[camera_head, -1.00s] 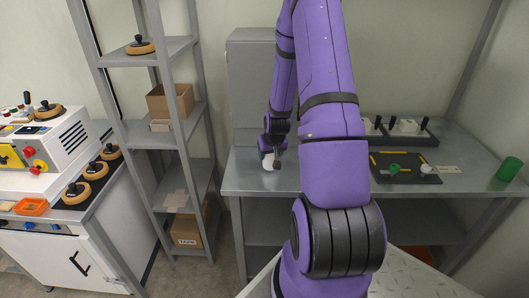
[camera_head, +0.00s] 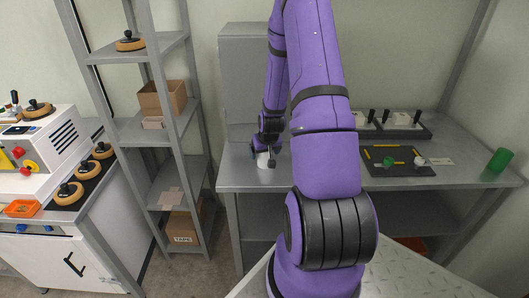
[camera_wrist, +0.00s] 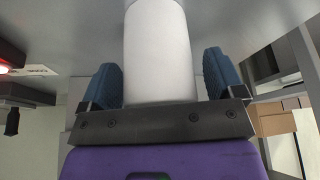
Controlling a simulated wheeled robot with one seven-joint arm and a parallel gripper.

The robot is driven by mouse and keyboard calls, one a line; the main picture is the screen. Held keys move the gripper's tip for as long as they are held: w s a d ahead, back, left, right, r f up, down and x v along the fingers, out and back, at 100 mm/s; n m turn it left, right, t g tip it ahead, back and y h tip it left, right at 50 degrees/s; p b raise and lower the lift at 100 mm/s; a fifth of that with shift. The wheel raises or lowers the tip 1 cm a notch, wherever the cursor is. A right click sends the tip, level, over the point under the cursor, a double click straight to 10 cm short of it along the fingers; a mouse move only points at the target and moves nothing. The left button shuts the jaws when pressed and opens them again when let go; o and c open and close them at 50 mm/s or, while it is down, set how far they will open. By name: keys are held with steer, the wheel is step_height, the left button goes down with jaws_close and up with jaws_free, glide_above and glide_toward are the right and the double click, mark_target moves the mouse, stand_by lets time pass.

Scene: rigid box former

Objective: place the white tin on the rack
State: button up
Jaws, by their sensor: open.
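The white tin (camera_head: 264,160) stands upright on the grey workbench (camera_head: 320,181), near its left front part. My gripper (camera_head: 264,149) is at the tin in the head view. In the wrist view the tin (camera_wrist: 160,45) fills the space between the two blue fingers of my gripper (camera_wrist: 159,62). The fingers are open, one on each side, with small gaps visible beside the tin. The grey rack (camera_head: 137,132) stands left of the workbench, with several shelves. My arm covers part of the bench.
The rack holds a wooden-based knob (camera_head: 130,41), an open cardboard box (camera_head: 162,97) and a box marked TAPE (camera_head: 183,227). A grey cabinet (camera_head: 243,75) stands behind the tin. A green cylinder (camera_head: 499,160) and a dark tray (camera_head: 397,170) are on the bench's right.

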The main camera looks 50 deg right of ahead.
steer(key=v, duration=1.2)
steer(key=s+a+r+n, duration=0.1)
steer(key=a+r+n, duration=0.2)
steer(key=a+r, duration=1.5)
steer(key=s+a+r+n+t+y, duration=0.1)
steer(key=s+a+r+n+y, duration=0.1)
steer(key=s+a+r, duration=0.8)
steer(key=s+a+n, duration=0.1)
steer(key=s, duration=0.3)
steer(key=shift+s+r, duration=0.15)
steer(key=shift+r, duration=0.05)
steer(key=shift+a, duration=0.1)
